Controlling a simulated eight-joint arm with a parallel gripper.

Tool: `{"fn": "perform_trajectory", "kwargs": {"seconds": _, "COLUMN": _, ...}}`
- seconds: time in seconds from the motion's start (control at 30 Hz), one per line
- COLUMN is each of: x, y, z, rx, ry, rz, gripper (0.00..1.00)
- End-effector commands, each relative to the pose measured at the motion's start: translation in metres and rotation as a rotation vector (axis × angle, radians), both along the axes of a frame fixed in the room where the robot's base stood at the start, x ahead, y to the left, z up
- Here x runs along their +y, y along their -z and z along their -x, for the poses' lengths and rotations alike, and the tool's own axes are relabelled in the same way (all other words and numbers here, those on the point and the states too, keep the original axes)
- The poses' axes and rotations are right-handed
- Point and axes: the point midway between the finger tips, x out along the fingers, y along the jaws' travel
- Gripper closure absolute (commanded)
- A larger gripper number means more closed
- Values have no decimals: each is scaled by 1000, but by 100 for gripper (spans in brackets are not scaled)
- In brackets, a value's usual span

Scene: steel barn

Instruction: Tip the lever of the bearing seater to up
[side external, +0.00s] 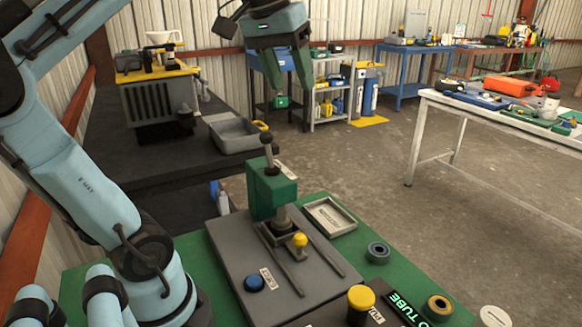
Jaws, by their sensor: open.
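The bearing seater stands on a grey plate (238,262) on the green bench top (80,285). It has a green upright head (266,194). A short dark lever (269,156) with a round black knob rises from the top of the head, close to upright. A small yellow knob (300,240) sits low in front of the head, between two rails; I cannot tell if it belongs to a lever. My gripper (293,88) hangs above and slightly right of the black knob in the picture. Its green fingers are apart and empty, not touching the seater.
A blue button (254,283) and a larger yellow knob (361,299) are near the front. A grey bin (234,133) stands behind left.

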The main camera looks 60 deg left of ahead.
Motion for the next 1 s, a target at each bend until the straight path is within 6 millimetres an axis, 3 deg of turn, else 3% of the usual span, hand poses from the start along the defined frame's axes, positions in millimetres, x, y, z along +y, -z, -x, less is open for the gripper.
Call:
{"fn": "perform_trajectory", "kwargs": {"seconds": 0.03, "x": 14, "y": 0, "z": 1, "rx": 30, "ry": -70, "rz": 28, "gripper": 45}}
{"fn": "perform_trajectory", "kwargs": {"seconds": 0.2, "x": 47, "y": 0, "z": 11, "rx": 121, "ry": -258, "rz": 125, "gripper": 45}}
{"fn": "perform_trajectory", "kwargs": {"seconds": 0.47, "x": 83, "y": 0, "z": 27, "rx": 214, "ry": -466, "rz": 241, "gripper": 45}}
{"fn": "perform_trajectory", "kwargs": {"seconds": 0.8, "x": 82, "y": 42, "z": 28, "rx": 217, "ry": -466, "rz": 245, "gripper": 45}}
{"fn": "perform_trajectory", "kwargs": {"seconds": 1.0, "x": 81, "y": 53, "z": 27, "rx": 217, "ry": -464, "rz": 243, "gripper": 45}}
